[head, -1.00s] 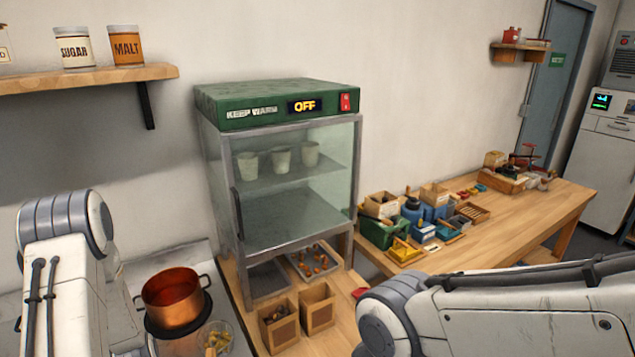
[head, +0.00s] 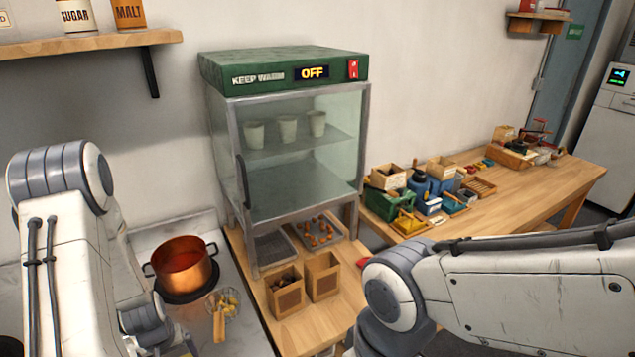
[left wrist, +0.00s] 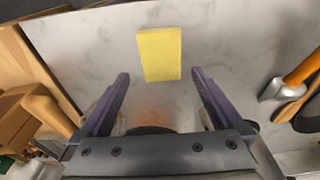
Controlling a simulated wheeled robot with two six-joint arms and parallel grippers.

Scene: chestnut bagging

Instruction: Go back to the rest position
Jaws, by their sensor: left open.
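My left gripper (left wrist: 160,78) shows in the left wrist view with its two purple fingers wide apart and nothing between them. Beyond the fingertips, a yellow block like a sponge (left wrist: 160,54) lies on the pale marbled counter (left wrist: 90,35). In the head view my left arm comes down at the left edge and my right arm reaches in from the right. Neither gripper's fingers show clearly there, and the right gripper is out of sight.
The closed keep-warm cabinet (head: 284,66) reads OFF. Below it stand a tray of chestnuts (head: 320,240) and two boxes (head: 322,277). A utensil with an orange handle (left wrist: 300,68) lies right in the wrist view.

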